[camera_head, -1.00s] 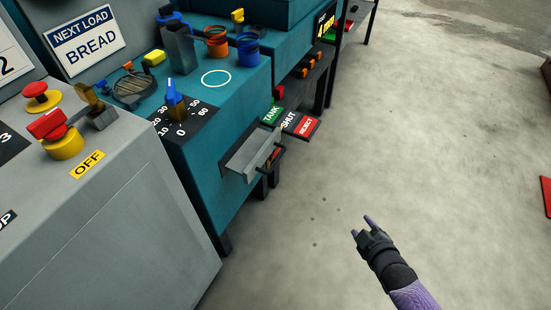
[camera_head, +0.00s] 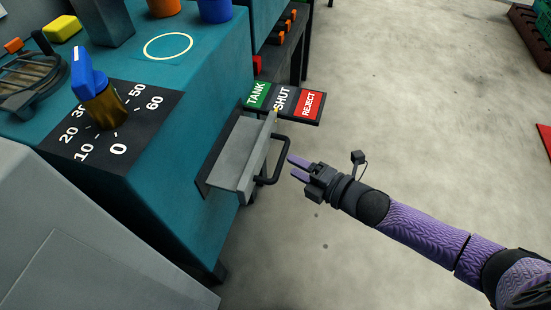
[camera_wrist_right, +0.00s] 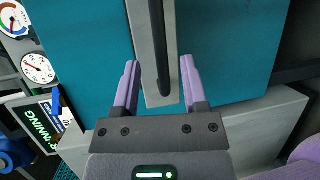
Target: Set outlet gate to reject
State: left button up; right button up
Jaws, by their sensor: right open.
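The outlet gate (camera_head: 238,155) is a grey slide projecting from the teal machine, with a black bar handle (camera_head: 281,160) on its front plate. A yellow tip on the plate's top lies beside the SHUT label (camera_head: 283,99), between the green TANK label (camera_head: 257,95) and the red REJECT label (camera_head: 311,104). My right gripper (camera_head: 294,168) is just right of the handle. In the right wrist view, its two purple fingers (camera_wrist_right: 160,85) are open, and the handle (camera_wrist_right: 160,50) shows between them; contact cannot be told. My left gripper is out of view.
A dial with a blue knob (camera_head: 88,75) stands on the machine top (camera_head: 160,95), left of the gate. A grey cabinet (camera_head: 80,250) is at the lower left. The concrete floor (camera_head: 420,120) to the right is clear nearby.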

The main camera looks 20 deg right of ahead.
aim_at(283, 158)
jog(key=b+x, duration=0.1)
jog(key=x, duration=0.3)
jog(key=shift+w+f+b, duration=0.1)
jog(key=shift+f+b, duration=0.1)
jog(key=shift+b, duration=0.1)
jog(key=shift+w+a, duration=0.2)
jog(key=shift+r, duration=0.1)
grip_shut()
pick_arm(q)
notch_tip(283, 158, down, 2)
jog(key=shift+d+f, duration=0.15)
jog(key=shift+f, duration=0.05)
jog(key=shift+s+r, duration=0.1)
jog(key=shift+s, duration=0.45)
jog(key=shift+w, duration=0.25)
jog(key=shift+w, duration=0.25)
pick_arm(e)
jog(key=shift+d, duration=0.15)
